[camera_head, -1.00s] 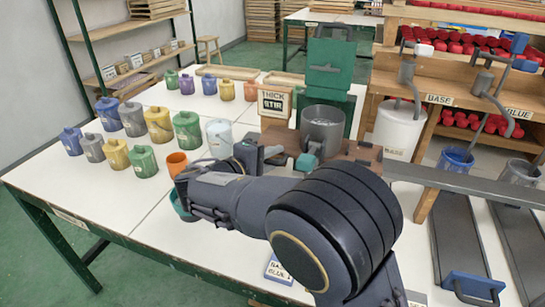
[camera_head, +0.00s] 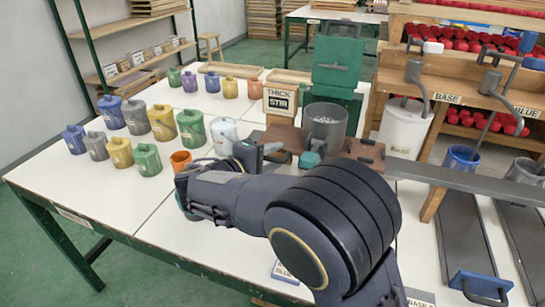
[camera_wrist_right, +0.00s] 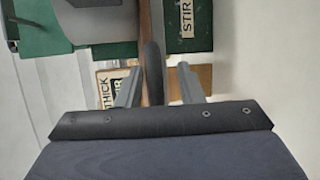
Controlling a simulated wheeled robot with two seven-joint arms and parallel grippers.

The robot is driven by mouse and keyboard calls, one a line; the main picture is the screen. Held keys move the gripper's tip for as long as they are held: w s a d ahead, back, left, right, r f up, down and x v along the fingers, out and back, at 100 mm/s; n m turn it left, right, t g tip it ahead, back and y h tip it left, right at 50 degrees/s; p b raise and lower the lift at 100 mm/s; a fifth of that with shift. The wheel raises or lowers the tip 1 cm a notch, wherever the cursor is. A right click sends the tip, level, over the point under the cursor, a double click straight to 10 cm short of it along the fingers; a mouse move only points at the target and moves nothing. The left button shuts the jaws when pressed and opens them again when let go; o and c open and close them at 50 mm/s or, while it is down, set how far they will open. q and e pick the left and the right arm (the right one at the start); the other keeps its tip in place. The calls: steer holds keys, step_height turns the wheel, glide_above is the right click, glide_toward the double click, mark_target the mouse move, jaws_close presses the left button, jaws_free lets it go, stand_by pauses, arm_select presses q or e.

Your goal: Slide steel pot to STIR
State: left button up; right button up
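The grey steel pot (camera_head: 325,128) stands upright on a brown wooden board (camera_head: 366,150) in front of the green stand (camera_head: 337,62). Its grey side also shows at the upper left of the right wrist view (camera_wrist_right: 100,20). A STIR label (camera_wrist_right: 187,18) lies on a green surface there. A THICK STIR sign (camera_head: 279,101) stands left of the pot. My right gripper (camera_wrist_right: 160,88) is open, its two fingers on either side of a dark upright bar (camera_wrist_right: 153,72), with gaps showing; I cannot tell whether this is the pot's handle. My left gripper is not in view.
Several coloured lidded jars (camera_head: 162,122) and an orange cup (camera_head: 181,160) stand on the white table (camera_head: 95,190) at the left. A white BASE pot (camera_head: 403,128) and a blue cup (camera_head: 460,159) stand right of the steel pot. A grey rail (camera_head: 455,180) runs across the right.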

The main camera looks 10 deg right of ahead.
steer(key=shift+s+a+r, duration=0.1)
steer(key=shift+r, duration=0.05)
steer(key=v, duration=0.7)
steer(key=shift+a+p, duration=0.2)
steer(key=shift+p, duration=0.2)
steer(key=shift+s, duration=0.15)
